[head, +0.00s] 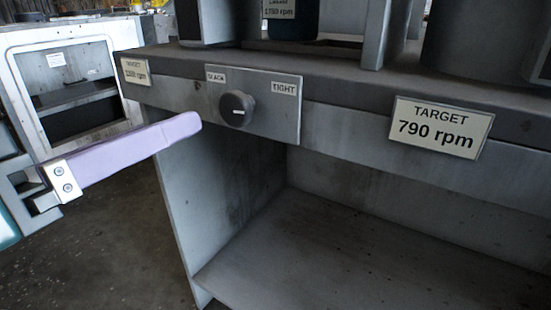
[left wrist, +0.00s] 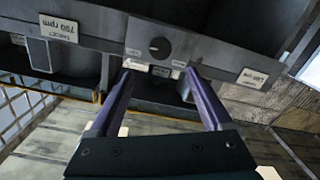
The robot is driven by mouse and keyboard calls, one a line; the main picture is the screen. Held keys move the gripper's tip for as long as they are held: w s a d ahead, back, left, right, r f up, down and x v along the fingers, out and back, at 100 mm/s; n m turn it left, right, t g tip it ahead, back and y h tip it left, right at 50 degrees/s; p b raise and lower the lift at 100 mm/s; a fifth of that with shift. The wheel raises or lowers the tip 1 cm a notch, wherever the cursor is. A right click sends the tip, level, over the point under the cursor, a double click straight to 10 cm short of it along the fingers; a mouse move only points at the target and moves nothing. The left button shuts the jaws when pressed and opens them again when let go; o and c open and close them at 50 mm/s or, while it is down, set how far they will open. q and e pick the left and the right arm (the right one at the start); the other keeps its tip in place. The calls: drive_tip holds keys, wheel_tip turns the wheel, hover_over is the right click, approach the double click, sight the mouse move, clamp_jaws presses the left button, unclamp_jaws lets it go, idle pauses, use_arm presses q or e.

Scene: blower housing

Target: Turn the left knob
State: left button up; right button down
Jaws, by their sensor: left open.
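A dark round knob (head: 237,108) with a short pale mark sits on a grey plate (head: 270,118) on the bench front, between a SLACK label (head: 215,77) and a TIGHT label (head: 284,89). It is the only knob I can make out in the head view. My left gripper (head: 188,124) is in front of the bench, just left of the knob and apart from it; only one purple finger shows clearly there. In the left wrist view the open, empty fingers (left wrist: 158,72) are spread either side of the knob's line, with the knob (left wrist: 159,48) beyond their tips. My right gripper is not in view.
Below the bench top is an open shelf (head: 300,260). A white-framed cabinet (head: 75,88) stands behind at left.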

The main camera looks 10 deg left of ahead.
sight(232, 111)
use_arm(q)
drive_tip(key=b+x, duration=0.1)
drive_tip(key=x, duration=0.2)
drive_tip(key=b+x, duration=0.1)
drive_tip(key=x, duration=0.2)
drive_tip(key=f+b+x, duration=0.1)
drive_tip(key=x, duration=0.3)
drive_tip(key=shift+d, duration=0.1)
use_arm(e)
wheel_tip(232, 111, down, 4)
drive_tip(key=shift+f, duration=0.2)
use_arm(q)
drive_tip(key=shift+c, duration=0.2)
clamp_jaws()
drive_tip(key=shift+r, duration=0.1)
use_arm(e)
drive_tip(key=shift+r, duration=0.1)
